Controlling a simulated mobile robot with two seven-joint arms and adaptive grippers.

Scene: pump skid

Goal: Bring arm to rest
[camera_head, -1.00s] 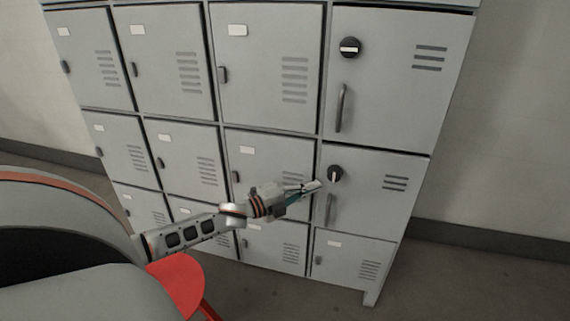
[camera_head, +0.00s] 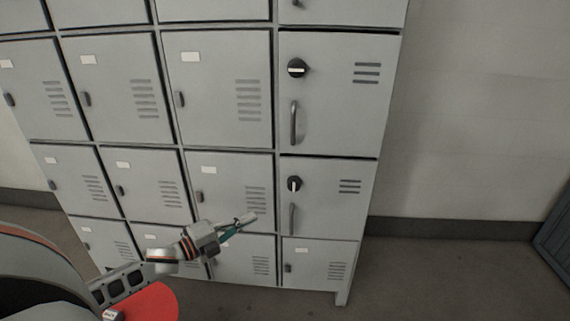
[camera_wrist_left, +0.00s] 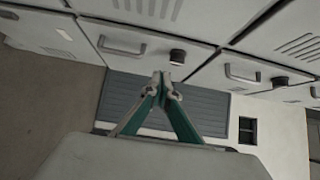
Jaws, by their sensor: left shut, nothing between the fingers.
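My left gripper (camera_head: 246,221) is shut and empty in the head view. It is in front of the lower lockers, left of the right-hand column's lower knob (camera_head: 294,184) and handle (camera_head: 291,219). In the left wrist view the closed fingertips (camera_wrist_left: 160,84) meet in the middle, with locker doors beyond. That view also shows a black knob (camera_wrist_left: 177,57) and a bar handle (camera_wrist_left: 121,46) near the fingertips in the picture; I cannot tell the exact gap. My right gripper does not show.
The grey locker cabinet (camera_head: 223,94) fills much of the head view, its doors shut. A red round thing (camera_head: 150,301) is at the lower left under my arm. Bare floor (camera_head: 420,275) lies to the right, with a dark blue-grey object (camera_head: 555,238) at the right edge.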

